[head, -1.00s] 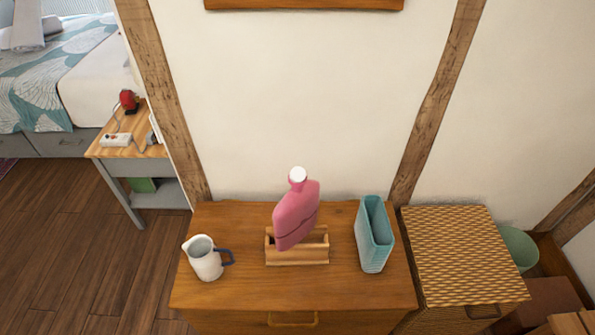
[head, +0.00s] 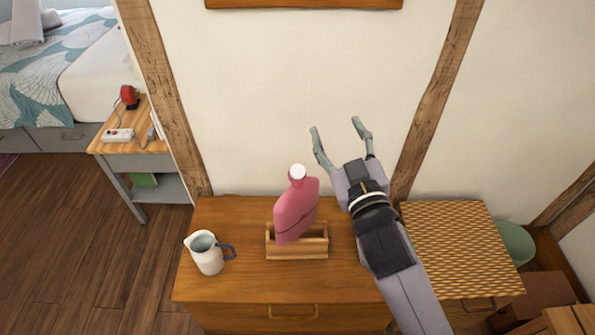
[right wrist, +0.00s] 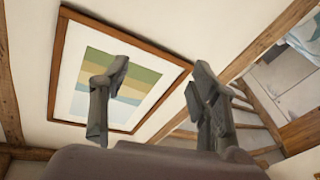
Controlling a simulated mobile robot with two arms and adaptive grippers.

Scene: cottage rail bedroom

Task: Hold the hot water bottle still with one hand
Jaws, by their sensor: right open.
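The pink hot water bottle (head: 296,212) with a white cap stands tilted in a small wooden holder (head: 297,252) on the wooden dresser (head: 235,285) in the head view. My right gripper (head: 335,130) is open and empty, raised above the dresser just right of and higher in the picture than the bottle. It does not touch the bottle. In the right wrist view its two fingers (right wrist: 150,95) are spread apart with nothing between them. My left gripper is not in view.
A white jug (head: 207,252) stands left of the holder. A framed picture (right wrist: 120,85) hangs on the wall.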

